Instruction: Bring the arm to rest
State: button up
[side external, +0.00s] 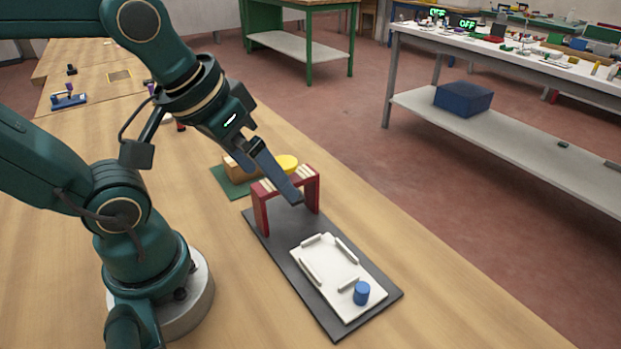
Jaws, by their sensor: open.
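My gripper (288,190) is above the wooden table (440,295), pointing down and to the right, beside and over the red arch-shaped stand (313,193). It is open and nothing shows in its jaws. From this angle one finger mostly hides the other. I cannot tell whether the fingers touch the stand. The stand is on the far end of a dark grey base plate (288,262). A white plate (321,260) with several raised white bars lies on the near part of the base, with a blue cylinder (361,292) at its near right corner.
Behind the stand, a wooden block (238,172) and a yellow round piece (287,162) are by a green mat (228,187). Small blue items (68,99) lie at the far left. The table's right front area is clear. A cluttered white bench (530,62) stands apart at the right.

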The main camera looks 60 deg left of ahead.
jog(key=shift+s+d+f+m, duration=0.35)
jog(key=shift+s+d+m, duration=0.15)
jog(key=shift+m, duration=0.6)
dwell(0.4)
